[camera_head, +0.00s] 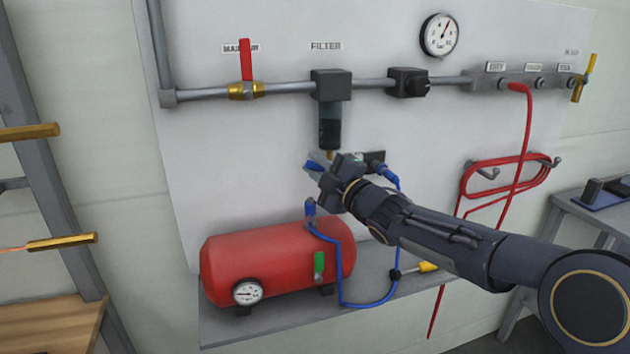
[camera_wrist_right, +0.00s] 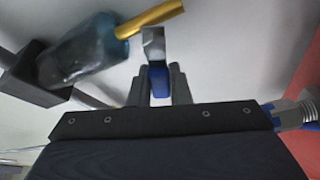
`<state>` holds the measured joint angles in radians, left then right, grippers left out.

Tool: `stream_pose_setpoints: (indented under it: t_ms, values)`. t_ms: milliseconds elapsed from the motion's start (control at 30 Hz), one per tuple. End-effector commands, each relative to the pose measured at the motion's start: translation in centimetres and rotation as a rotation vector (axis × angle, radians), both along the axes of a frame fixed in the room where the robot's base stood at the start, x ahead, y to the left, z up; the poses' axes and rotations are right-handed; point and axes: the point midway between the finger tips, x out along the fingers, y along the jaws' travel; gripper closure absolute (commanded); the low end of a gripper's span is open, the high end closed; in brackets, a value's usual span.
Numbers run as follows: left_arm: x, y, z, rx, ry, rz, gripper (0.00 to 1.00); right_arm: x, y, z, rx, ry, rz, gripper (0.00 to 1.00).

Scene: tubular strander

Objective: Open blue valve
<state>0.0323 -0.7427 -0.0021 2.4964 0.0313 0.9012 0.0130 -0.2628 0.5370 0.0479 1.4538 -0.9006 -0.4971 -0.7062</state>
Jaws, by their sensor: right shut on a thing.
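The blue valve's handle (camera_head: 313,167) shows just below the filter, at the tip of my right gripper (camera_head: 326,172). Most of the valve body is hidden behind the gripper. In the wrist view the two fingers of my right gripper (camera_wrist_right: 159,88) are shut on the blue handle (camera_wrist_right: 159,80). A grey metal end of it (camera_wrist_right: 153,45) sticks out beyond the fingertips. How far the handle is turned I cannot tell. My left gripper is in neither view.
The filter bowl (camera_head: 330,128) hangs right above the gripper; its brass drain (camera_wrist_right: 150,18) is close to the fingertips. A blue hose (camera_head: 342,285) loops beside the red tank (camera_head: 275,262). A red-handled valve (camera_head: 246,60) sits on the pipe. A red hose (camera_head: 527,125) hangs at right.

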Motion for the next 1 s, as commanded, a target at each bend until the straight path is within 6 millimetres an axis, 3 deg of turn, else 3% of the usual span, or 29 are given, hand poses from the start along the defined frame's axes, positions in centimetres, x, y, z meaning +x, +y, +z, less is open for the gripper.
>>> stream_pose_setpoints:
  t_ms: [100,333,967,1000]
  values:
    - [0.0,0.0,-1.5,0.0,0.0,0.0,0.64,0.1,-0.2,-0.2,0.073,0.025,-0.001,1.0]
    - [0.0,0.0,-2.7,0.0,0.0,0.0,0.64,0.1,-0.4,0.4,0.177,0.06,-0.001,1.0]
    - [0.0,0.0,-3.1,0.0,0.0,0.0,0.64,0.2,-0.5,0.8,0.225,0.078,-0.001,1.0]
    - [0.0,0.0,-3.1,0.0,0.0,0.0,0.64,0.2,-0.5,0.8,0.225,0.078,-0.001,0.78]
